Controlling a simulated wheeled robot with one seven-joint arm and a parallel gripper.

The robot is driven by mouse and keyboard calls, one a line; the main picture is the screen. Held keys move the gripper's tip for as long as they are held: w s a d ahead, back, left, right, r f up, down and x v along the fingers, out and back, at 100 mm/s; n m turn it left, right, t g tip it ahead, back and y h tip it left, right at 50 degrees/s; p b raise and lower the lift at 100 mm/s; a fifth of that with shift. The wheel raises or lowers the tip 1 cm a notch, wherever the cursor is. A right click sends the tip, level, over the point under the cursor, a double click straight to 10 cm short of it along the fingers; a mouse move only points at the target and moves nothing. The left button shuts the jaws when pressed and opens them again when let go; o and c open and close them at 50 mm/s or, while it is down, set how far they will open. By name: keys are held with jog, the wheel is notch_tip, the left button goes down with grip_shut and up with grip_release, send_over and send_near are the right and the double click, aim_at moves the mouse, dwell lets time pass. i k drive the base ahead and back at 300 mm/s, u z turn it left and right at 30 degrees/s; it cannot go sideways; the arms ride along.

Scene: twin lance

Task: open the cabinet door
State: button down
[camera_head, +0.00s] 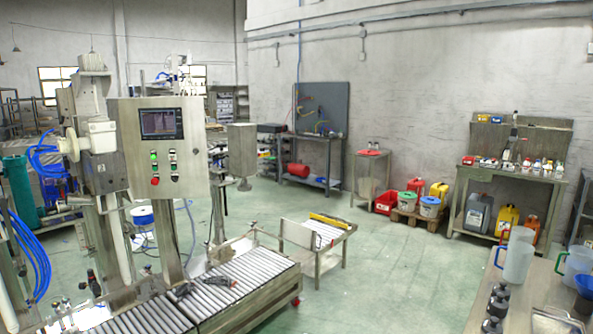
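A grey metal control cabinet (196,146) stands on a post at the left, with a dark screen (161,124) and several buttons on its front. Its front panel looks shut, and no handle can be made out. A small metal cabinet-like stand (371,180) with a red top stands against the back wall; I cannot tell if it has a door. Which of these is the task's cabinet is not clear. My gripper is not in view.
A roller conveyor (235,291) runs below the control cabinet. A low cart (327,244) stands beyond its end. A table with clear jugs (517,255) fills the lower right corner. A metal workbench (513,172) stands at the right wall. The green floor (395,275) between is clear.

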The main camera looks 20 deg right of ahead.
aim_at(191, 172)
jog(key=z, duration=0.45)
jog(key=i, duration=3.5)
jog(key=u, duration=2.6)
